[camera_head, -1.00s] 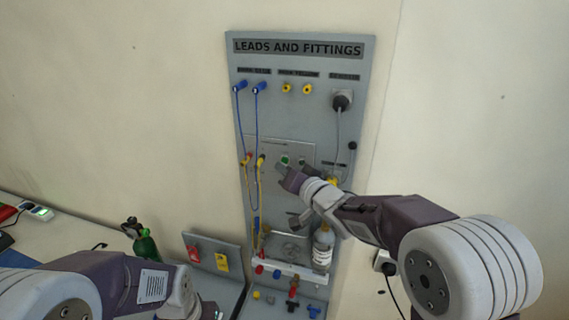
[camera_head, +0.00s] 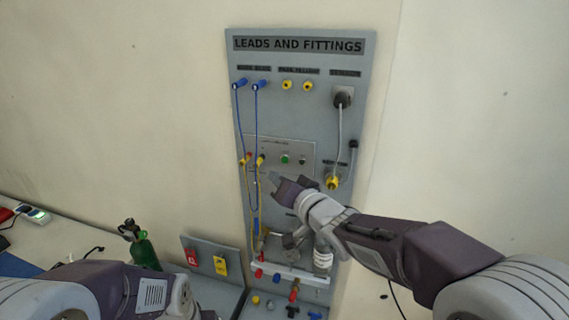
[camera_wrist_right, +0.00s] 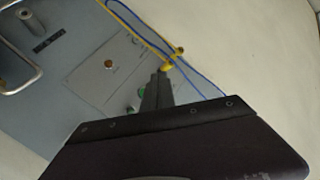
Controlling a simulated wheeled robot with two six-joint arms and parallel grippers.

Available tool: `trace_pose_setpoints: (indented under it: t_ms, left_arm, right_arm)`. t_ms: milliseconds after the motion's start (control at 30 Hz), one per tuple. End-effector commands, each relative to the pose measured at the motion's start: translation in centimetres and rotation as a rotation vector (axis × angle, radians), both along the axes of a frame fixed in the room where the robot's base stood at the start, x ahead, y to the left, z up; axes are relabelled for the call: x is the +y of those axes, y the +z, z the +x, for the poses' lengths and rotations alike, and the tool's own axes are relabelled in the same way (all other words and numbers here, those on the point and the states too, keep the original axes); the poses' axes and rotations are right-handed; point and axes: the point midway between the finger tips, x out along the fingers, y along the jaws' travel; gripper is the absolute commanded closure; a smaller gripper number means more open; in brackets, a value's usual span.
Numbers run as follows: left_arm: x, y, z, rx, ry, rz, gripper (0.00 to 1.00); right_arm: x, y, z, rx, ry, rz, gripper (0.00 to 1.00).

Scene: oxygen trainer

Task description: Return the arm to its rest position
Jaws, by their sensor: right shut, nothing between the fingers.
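My right arm (camera_head: 385,240) reaches in from the lower right toward the grey "LEADS AND FITTINGS" board (camera_head: 305,65). Its right gripper (camera_head: 274,179) is shut and empty, in front of the board, below and left of the green button (camera_head: 285,159). In the right wrist view the closed fingers (camera_wrist_right: 158,78) point toward the small panel, with a yellow plug (camera_wrist_right: 166,67) and blue lead seen past the tips. I cannot tell the exact gap to the board. My left arm (camera_head: 110,288) lies across the lower left; its gripper is not in view.
Blue leads (camera_head: 237,115) and yellow plugs hang on the board's left. A green cylinder (camera_head: 146,250) stands left.

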Motion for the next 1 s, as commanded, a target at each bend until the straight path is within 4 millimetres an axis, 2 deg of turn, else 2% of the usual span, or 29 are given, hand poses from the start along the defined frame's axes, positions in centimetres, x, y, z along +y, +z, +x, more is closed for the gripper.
trace_pose_setpoints:
  t_ms: [167,233,267,333,433,500,567,600,700,833,900,1000]
  left_arm:
    - [0.0,0.0,0.0,0.000,0.000,0.000,0.64]
    - [0.0,-0.6,0.0,0.000,0.000,0.000,0.64]
    - [0.0,-1.0,0.0,0.000,0.000,0.000,0.64]
    - [0.0,-2.3,0.0,0.000,0.000,0.000,0.64]
    - [0.0,-4.4,0.0,0.000,0.000,0.000,0.64]
    - [0.0,-5.8,0.0,0.000,0.000,0.000,0.64]
    - [0.0,-7.0,0.0,0.000,0.000,0.000,0.64]
    - [0.0,-7.8,0.0,0.000,0.000,0.000,0.64]
    - [0.0,-9.4,0.0,0.000,0.000,0.000,0.64]
    - [0.0,-10.7,0.0,0.000,0.000,0.000,0.64]
    - [0.0,-10.9,0.0,0.000,0.000,0.000,0.64]
    - [0.0,-10.9,0.0,0.000,0.000,0.000,0.64]
  right_arm:
    - [-0.1,-0.1,0.0,0.002,-0.002,-0.002,1.00]
    - [-0.7,-1.6,0.0,0.024,-0.018,-0.027,1.00]
    - [-1.3,-2.9,0.0,0.044,-0.032,-0.052,1.00]
    - [-3.5,-7.3,-0.3,0.120,-0.078,-0.136,1.00]
    - [-7.8,-15.6,-2.3,0.291,-0.141,-0.302,1.00]
    - [-10.6,-21.2,-4.7,0.428,-0.158,-0.414,1.00]
    - [-12.8,-25.7,-7.5,0.554,-0.154,-0.501,1.00]
    - [-14.0,-28.4,-9.6,0.640,-0.140,-0.553,1.00]
    - [-16.2,-33.9,-15.2,0.840,-0.078,-0.648,1.00]
    - [-17.3,-37.7,-21.2,1.027,0.022,-0.708,1.00]
    - [-17.5,-38.6,-23.1,1.085,0.062,-0.718,1.00]
    - [-17.5,-38.9,-24.4,1.119,0.090,-0.725,1.00]
